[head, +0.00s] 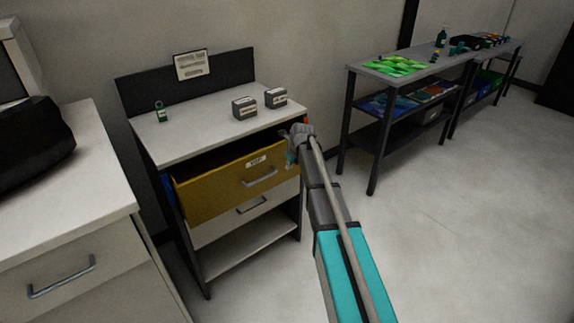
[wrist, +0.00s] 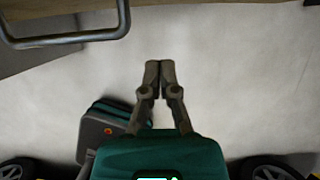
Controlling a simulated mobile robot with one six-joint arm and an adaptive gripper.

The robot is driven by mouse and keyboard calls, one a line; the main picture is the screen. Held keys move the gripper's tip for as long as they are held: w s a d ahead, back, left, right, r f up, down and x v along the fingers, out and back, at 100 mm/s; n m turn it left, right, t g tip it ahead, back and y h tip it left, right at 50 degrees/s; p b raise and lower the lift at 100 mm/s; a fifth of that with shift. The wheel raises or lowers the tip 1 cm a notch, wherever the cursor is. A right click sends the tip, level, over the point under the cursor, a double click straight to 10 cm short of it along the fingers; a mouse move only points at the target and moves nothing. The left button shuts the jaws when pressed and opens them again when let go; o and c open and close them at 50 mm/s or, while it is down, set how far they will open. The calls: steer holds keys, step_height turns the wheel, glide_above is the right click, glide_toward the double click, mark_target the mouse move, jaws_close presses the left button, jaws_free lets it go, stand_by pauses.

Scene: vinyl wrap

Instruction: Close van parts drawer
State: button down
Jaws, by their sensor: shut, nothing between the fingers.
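The parts drawer (head: 225,185) is the yellow top drawer of a white-topped cabinet in the head view. It is pulled out, with its dark inside showing, and has a white label and a grey bar handle (head: 260,178). My gripper (head: 294,150) is near the right end of the drawer front; whether it touches the drawer I cannot tell. In the wrist view my gripper (wrist: 159,66) has its fingertips together with nothing between them. A grey bar handle (wrist: 75,40) shows at the upper left there, apart from the fingers.
A white drawer (head: 240,218) below is shut. A counter (head: 70,190) is at left. A dark-framed shelf table (head: 360,72) stands at right, with open floor (head: 450,230) in front.

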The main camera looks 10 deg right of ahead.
steer(key=p+v, duration=0.5)
steer(key=v, duration=0.1)
stand_by(0.3)
stand_by(0.4)
steer(key=n+t+y+b, duration=0.2)
steer(key=t+y+b, duration=0.3)
steer(key=b, duration=0.9)
glide_toward(270, 171)
steer(key=s+a+f, duration=0.1)
steer(key=s+f, duration=0.1)
steer(key=s, duration=0.1)
steer(key=s+d+f+m+t+b, duration=0.2)
steer(key=s+t+b, duration=0.3)
steer(key=b, duration=0.9)
steer(key=shift+d+f+t+y, duration=0.4)
steer(key=shift+d+f+t, duration=0.25)
steer(key=shift+t, duration=0.55)
steer(key=shift+a, duration=0.15)
steer(key=x, duration=1.4)
steer(key=shift+f, duration=0.1)
